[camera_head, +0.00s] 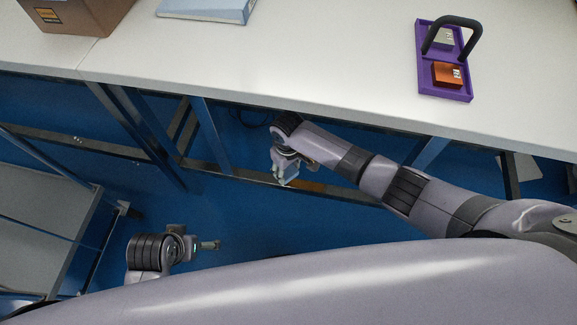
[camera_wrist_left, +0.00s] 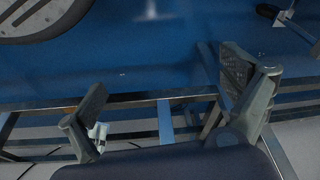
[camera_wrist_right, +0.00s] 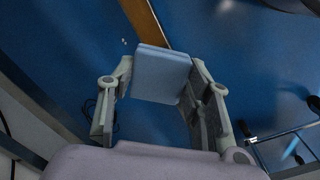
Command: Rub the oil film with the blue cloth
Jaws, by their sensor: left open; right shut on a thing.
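My right gripper (camera_head: 287,178) is shut on the blue cloth (camera_wrist_right: 160,75), a flat, folded light-blue piece between its fingers in the right wrist view. The gripper hangs in front of the table's edge, below the tabletop and above the blue floor. My left gripper (camera_head: 211,245) is low at the lower left of the head view. It is open and empty in the left wrist view (camera_wrist_left: 168,95). I cannot make out an oil film for sure in any view.
The white table (camera_head: 290,65) spans the top. On it are a cardboard box (camera_head: 75,15), a light-blue flat object (camera_head: 207,9) and a purple tray (camera_head: 426,75) with a black handle and an orange block (camera_head: 446,74). Metal beams run under the table. A grey cart (camera_head: 40,215) stands left.

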